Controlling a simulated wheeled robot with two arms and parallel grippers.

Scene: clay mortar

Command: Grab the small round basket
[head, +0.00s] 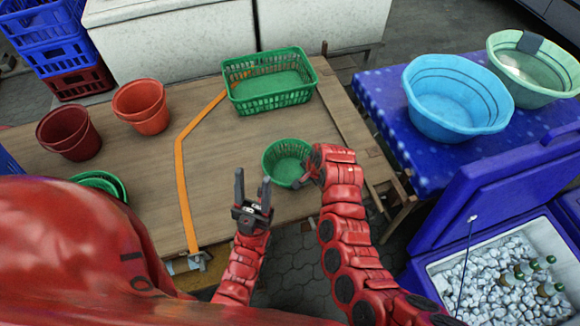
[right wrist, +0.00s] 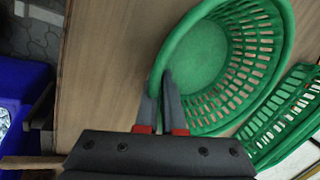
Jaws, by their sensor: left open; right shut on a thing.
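The small round green basket (head: 287,163) stands on the wooden table near its front edge. In the right wrist view the basket (right wrist: 203,58) shows its open top and slatted side. My right gripper (head: 304,181) is at the basket's right rim in the head view. In the right wrist view my right gripper (right wrist: 158,95) is shut on the rim, one finger inside and one outside. My left gripper (head: 252,178) is open and empty, to the left of the basket and nearer to me.
A rectangular green basket (head: 270,82) stands behind. Red-brown (head: 68,134) and orange (head: 141,106) buckets stand at the left. A blue table (head: 395,101) with basins (head: 458,97) and an open cooler (head: 505,250) are at the right.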

